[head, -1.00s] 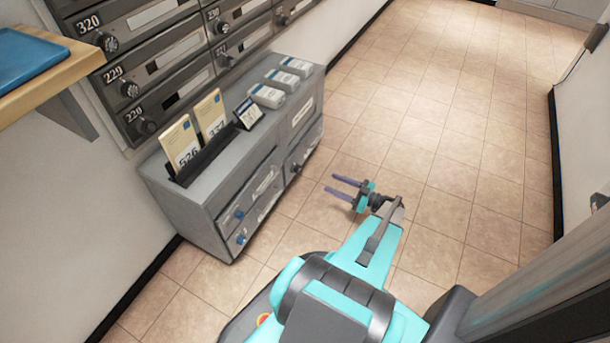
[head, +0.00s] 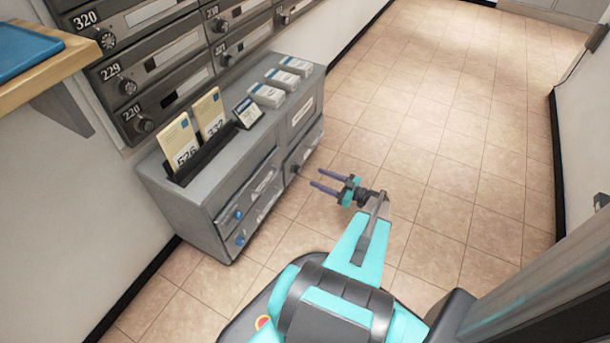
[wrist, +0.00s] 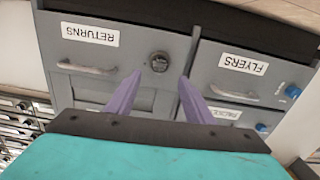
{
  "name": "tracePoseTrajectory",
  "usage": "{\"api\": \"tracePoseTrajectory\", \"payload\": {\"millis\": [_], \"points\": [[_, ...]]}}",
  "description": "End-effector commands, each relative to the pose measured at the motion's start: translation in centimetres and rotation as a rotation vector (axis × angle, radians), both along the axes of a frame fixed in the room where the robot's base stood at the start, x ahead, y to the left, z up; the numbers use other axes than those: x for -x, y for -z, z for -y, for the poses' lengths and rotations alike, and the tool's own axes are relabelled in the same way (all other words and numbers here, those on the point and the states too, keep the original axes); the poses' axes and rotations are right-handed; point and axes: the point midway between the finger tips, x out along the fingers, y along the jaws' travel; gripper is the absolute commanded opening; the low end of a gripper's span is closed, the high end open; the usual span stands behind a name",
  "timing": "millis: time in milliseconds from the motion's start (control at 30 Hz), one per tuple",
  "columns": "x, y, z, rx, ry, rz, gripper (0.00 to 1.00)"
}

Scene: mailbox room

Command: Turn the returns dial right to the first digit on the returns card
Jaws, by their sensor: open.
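The returns dial is a dark round knob (wrist: 159,61) on the grey drawer front marked RETURNS (wrist: 90,38). The wrist view shows it upside down. In the head view a small dark knob (head: 295,169) shows on the cabinet's right front. My gripper (wrist: 160,77) is open and empty, its two purple fingers on either side of the dial in the picture, apart from it. In the head view my gripper (head: 316,178) is near the cabinet front with a small gap. A small tilted card (head: 248,113) stands on the cabinet top; its text is unreadable and I cannot tell if it is the returns card.
The grey cabinet (head: 160,193) stands against the wall below the mailboxes (head: 160,95). The flyers drawer (wrist: 240,75) has a blue knob. The tiled floor (head: 450,150) is clear to the right.

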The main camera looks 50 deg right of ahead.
Motion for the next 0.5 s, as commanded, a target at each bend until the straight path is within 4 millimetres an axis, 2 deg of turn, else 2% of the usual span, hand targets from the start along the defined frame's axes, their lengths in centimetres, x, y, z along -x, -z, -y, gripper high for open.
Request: {"api": "tracePoseTrajectory", "payload": {"millis": [500], "points": [[-6.1,0.1,-1.5,0.001,0.000,0.001,0.48]]}}
